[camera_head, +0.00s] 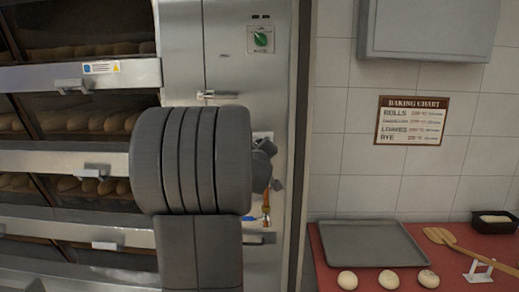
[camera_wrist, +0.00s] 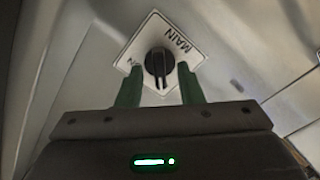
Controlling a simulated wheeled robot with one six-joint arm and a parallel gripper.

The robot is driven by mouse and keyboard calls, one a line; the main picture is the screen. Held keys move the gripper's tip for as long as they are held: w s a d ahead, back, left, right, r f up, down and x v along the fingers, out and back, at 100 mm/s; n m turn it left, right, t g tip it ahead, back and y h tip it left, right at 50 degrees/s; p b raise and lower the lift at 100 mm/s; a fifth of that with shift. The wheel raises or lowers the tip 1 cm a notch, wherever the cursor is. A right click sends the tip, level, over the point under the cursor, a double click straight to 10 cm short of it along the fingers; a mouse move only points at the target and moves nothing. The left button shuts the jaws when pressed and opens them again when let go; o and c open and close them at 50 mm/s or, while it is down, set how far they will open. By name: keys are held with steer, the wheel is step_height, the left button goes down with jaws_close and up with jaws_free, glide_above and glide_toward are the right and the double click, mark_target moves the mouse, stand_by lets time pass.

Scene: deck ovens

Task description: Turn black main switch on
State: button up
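In the wrist view the black main switch (camera_wrist: 157,62) is a round knob with a raised grip bar, on a white plate (camera_wrist: 151,28) lettered MAIN. The bar runs roughly up and down in that picture. My gripper (camera_wrist: 160,72) is open, with one green finger on each side of the knob. Gaps show between the fingers and the knob; I cannot tell how far off the fingertips are in depth. In the head view my arm hides the switch.
A green knob (camera_head: 261,39) sits higher on the steel oven panel (camera_head: 225,75). An orange-and-brass valve (camera_head: 266,205) is below my wrist. Deck ovens with loaves (camera_head: 85,122) stand left. A red counter (camera_head: 315,240) at right holds a metal tray (camera_head: 372,243) and dough pieces.

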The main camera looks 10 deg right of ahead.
jaws_close()
steer(key=shift+m+b, duration=2.15)
steer(key=shift+m, duration=6.85)
jaws_free()
